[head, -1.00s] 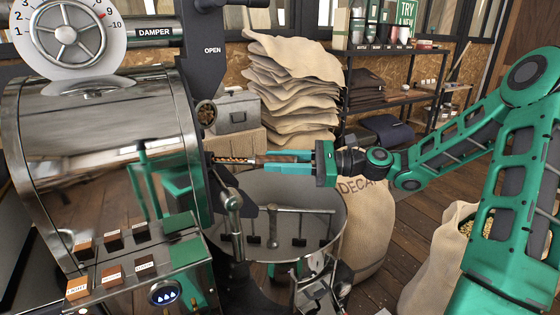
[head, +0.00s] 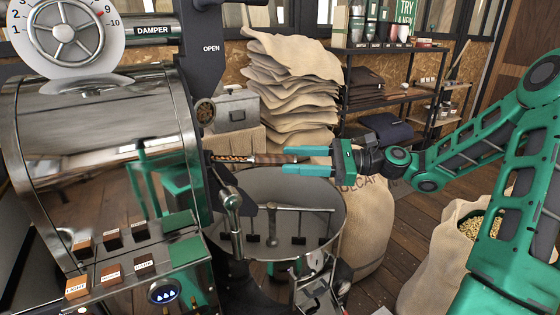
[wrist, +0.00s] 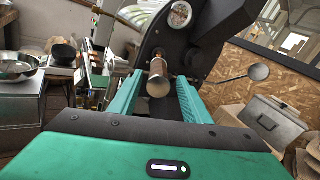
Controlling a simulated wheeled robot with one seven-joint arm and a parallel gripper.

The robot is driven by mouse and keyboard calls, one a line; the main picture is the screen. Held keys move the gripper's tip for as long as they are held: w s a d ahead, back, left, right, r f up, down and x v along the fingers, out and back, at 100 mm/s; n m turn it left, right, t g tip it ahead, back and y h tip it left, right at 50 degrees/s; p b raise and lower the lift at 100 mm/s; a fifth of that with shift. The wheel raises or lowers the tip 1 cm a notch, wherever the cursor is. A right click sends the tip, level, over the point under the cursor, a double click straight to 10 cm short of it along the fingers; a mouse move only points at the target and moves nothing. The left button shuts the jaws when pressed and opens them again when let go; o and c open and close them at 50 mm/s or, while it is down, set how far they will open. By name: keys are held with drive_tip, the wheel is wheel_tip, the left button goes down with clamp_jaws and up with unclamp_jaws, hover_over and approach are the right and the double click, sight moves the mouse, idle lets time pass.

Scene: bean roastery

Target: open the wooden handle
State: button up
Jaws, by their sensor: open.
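The wooden handle (head: 276,159) sticks out level to the right from the front of the roaster, beyond a spiral-looking brown and metal section. In the wrist view the handle (wrist: 157,68) is seen end-on, with a round pale end cap facing me. My gripper (head: 293,159) is open, its green fingers pointing left at the handle. The fingertips (wrist: 159,82) lie on either side of the handle's outer end, with a visible gap on each side in the wrist view. The handle's far end at the roaster is partly hidden.
The steel roaster drum (head: 105,125) fills the left. The round cooling tray (head: 310,250) with its stirring arms lies below the handle. A lever with a round knob (wrist: 259,72) juts out at the right in the wrist view. Sacks (head: 368,235) stand on the floor.

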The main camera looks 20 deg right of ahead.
drive_tip(key=v, duration=0.6)
drive_tip(key=shift+d, duration=0.1)
drive_tip(key=shift+c, duration=0.6)
drive_tip(key=shift+d, duration=0.25)
drive_tip(key=c, duration=0.6)
drive_tip(key=s+d+m, duration=0.1)
drive_tip(key=d, duration=0.2)
drive_tip(key=s+d+m, duration=0.1)
drive_tip(key=d, duration=0.2)
drive_tip(key=s+d+m, duration=0.1)
drive_tip(key=d, duration=0.3)
drive_tip(key=shift+s+d, duration=0.1)
drive_tip(key=shift+s, duration=0.25)
clamp_jaws()
drive_tip(key=x, duration=1.3)
drive_tip(key=shift+a, duration=0.4)
